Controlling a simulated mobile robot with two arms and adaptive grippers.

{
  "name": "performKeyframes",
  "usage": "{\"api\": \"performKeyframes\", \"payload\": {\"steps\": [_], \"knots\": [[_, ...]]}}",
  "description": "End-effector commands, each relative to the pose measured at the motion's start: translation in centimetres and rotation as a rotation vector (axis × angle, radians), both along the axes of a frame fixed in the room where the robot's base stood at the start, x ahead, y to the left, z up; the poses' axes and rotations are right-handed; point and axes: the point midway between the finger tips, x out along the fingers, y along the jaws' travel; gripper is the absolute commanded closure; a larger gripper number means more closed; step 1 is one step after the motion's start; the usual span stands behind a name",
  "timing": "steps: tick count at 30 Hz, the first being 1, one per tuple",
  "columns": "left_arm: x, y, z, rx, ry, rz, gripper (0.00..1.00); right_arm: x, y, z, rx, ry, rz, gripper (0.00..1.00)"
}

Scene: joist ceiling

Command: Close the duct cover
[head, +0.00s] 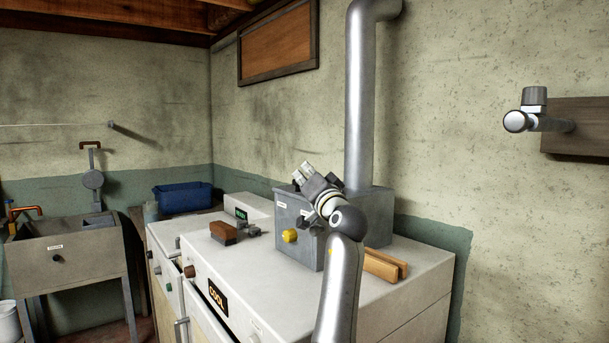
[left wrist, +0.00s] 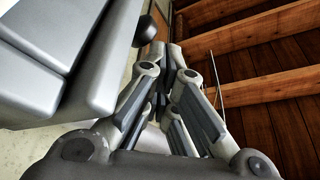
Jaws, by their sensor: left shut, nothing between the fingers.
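A grey metal duct box (head: 377,215) stands on the white cabinet, with a round silver duct pipe (head: 361,95) rising from it. Its left-facing side carries a grey panel (head: 308,252) with a yellow knob (head: 290,235) and small labels. My arm covers part of the box, and I cannot tell how far any cover stands open. My left gripper (head: 306,172) is in front of the box's upper part, pointing up and left. In the left wrist view its fingers (left wrist: 163,55) are shut and empty. My right gripper is not in view.
The white cabinet top (head: 410,278) holds a brown-and-grey block (head: 224,233) and wooden strips (head: 384,266) near the box. A blue bin (head: 183,198) and a sink (head: 65,247) are at left. A wall valve (head: 532,115) is at right. Joists (left wrist: 250,30) show overhead.

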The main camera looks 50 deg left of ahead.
Motion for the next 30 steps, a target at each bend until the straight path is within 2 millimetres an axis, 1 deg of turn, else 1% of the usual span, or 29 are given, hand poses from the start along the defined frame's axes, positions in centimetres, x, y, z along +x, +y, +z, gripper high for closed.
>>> {"api": "performKeyframes", "payload": {"steps": [5,12,15,18,23,28,30], "knots": [[-0.7,-2.3,-0.9,0.0,0.001,-0.003,1.0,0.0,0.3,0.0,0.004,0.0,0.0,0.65],[-2.4,-7.0,-2.3,-0.001,0.0,-0.003,1.0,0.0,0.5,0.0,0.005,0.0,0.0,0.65],[-3.0,-8.6,-2.8,-0.002,-0.001,-0.003,1.0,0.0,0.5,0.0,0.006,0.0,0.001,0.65],[-3.4,-9.7,-3.2,-0.001,0.001,-0.001,1.0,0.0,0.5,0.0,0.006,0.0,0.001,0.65],[-3.8,-10.6,-3.4,-0.001,0.0,0.0,1.0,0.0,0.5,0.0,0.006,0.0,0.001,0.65],[-3.8,-10.6,-3.4,-0.001,0.0,-0.001,1.0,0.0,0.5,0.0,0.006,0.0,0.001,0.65],[-3.8,-10.6,-3.0,0.0,0.0,0.0,1.0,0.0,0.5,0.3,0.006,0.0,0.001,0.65]]}}
